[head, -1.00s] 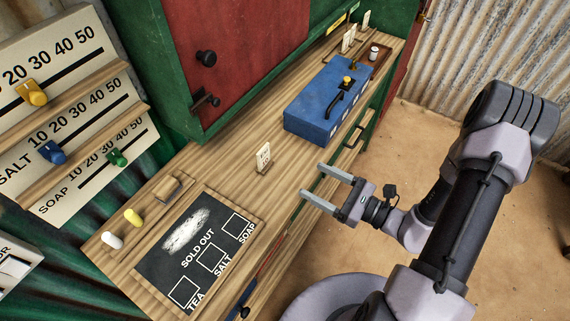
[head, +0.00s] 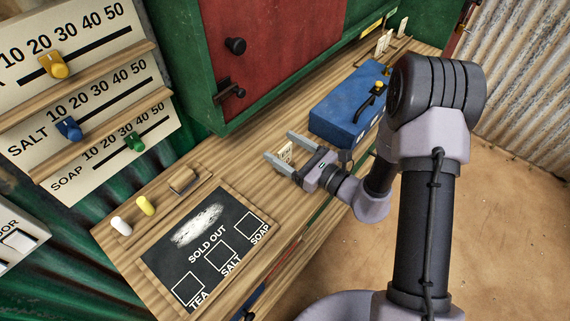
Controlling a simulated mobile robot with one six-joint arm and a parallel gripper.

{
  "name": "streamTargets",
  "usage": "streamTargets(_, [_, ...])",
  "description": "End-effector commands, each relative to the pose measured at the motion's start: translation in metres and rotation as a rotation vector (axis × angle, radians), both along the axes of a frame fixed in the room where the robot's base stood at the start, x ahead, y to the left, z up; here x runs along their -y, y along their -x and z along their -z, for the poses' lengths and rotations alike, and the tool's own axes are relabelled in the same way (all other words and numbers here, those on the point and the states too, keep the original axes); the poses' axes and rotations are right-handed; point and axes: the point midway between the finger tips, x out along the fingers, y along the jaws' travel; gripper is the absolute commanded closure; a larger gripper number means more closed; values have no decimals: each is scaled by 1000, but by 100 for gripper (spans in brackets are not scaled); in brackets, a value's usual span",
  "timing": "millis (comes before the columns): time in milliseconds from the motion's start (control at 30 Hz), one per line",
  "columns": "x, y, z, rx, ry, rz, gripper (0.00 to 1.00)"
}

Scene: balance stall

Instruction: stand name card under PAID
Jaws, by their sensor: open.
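A small pale card (head: 286,153) with dark print stands upright on the wooden counter. Its print is too small to read. My gripper (head: 283,147) is open at the card, with one finger on each side of it. I cannot tell whether either finger touches it. The card's foot is partly hidden by the near finger. More small cards (head: 384,42) stand at the far end of the counter. A yellow label (head: 372,25) is on the green frame behind them. I cannot read the word PAID anywhere.
A blue box (head: 340,113) with a yellow knob stands just beyond my gripper. A slate marked SOLD OUT (head: 207,257) lies at the near end, with white (head: 121,226) and yellow (head: 146,206) pieces beside it. A red door (head: 200,62) rises behind the counter.

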Motion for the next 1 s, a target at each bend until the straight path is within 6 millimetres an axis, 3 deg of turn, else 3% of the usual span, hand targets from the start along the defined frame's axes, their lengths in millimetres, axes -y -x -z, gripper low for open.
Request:
streamTargets(67, [0,0,0,0,0,0,27])
streamTargets(433, [0,0,0,0,0,-1,100])
streamTargets(767, [0,1,-2,1,1,-1,100])
streamTargets(1000, [1,0,-31,2,1,-1,100])
